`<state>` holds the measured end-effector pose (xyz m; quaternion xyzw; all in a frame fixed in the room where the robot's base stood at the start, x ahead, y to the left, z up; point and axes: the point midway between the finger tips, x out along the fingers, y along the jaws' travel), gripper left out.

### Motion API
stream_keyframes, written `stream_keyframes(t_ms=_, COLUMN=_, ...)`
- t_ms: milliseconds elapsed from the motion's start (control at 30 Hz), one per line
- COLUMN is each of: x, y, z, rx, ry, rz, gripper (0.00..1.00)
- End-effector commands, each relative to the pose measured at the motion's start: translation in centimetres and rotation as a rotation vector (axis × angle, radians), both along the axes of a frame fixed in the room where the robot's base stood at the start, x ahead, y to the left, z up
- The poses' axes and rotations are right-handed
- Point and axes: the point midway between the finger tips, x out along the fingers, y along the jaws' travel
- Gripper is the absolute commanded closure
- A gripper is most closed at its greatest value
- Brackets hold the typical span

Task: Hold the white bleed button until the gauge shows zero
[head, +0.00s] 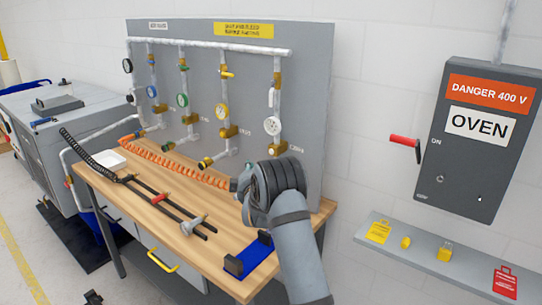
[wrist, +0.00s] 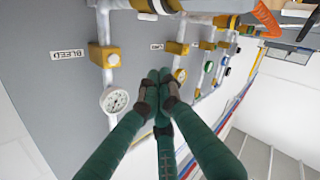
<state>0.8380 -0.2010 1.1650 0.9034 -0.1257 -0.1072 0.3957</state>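The white bleed button (wrist: 114,58) sits on a brass block (wrist: 97,54) beside the "BLEED" label (wrist: 69,54) in the wrist view. The white-faced gauge (wrist: 114,100) is on the same pipe; its needle is too small to read. It also shows on the rightmost pipe in the head view (head: 272,125), with the brass block (head: 278,147) below it. My gripper (wrist: 160,82) has its green fingers drawn together, empty, to the right of the button and apart from it in the picture. In the head view my wrist mostly hides the fingers.
The grey panel (head: 310,100) carries several other pipes with gauges and valves. The wooden bench (head: 150,205) holds black rods, a white tray (head: 108,160), orange coiled hose (head: 175,165) and a blue fixture (head: 242,262). An oven switch box (head: 470,165) hangs at right.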

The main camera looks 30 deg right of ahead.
Motion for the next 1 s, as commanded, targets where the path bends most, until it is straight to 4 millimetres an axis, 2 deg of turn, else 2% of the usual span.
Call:
stream_keyframes(t_ms=533, x=0.5, y=-0.4, z=0.6, rx=-0.021, ry=-0.02, rz=-0.004, gripper=1.0)
stream_keyframes(t_ms=1000, x=2.9, y=-5.7, z=0.8, rx=-0.02, ry=-0.018, rz=-0.005, gripper=1.0)
